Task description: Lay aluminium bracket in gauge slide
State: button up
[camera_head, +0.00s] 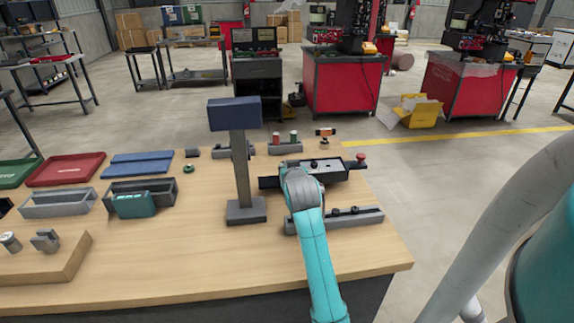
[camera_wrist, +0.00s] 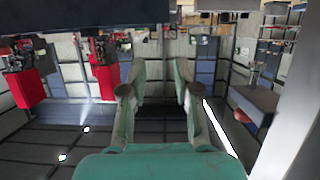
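A small grey metal piece (camera_head: 46,238), which looks like the aluminium bracket, sits on a wooden block at the front left of the table in the head view. A dark slide-like fixture with a red knob (camera_head: 361,158) stands at the right; I cannot tell for sure if it is the gauge slide. A grey rail (camera_head: 362,217) with black knobs lies in front of it. My arm covers part of both, and my gripper is hidden behind my wrist there. In the wrist view my gripper (camera_wrist: 158,80) has its fingers apart with nothing between them.
A post with a blue head (camera_head: 234,113) stands upright on the table just left of my arm. Grey bins (camera_head: 60,204), a teal block (camera_head: 134,205), and red (camera_head: 66,169) and blue (camera_head: 138,164) trays are on the left. The wooden table's front middle (camera_head: 190,250) is clear.

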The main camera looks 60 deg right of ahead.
jog(key=shift+v, duration=2.05)
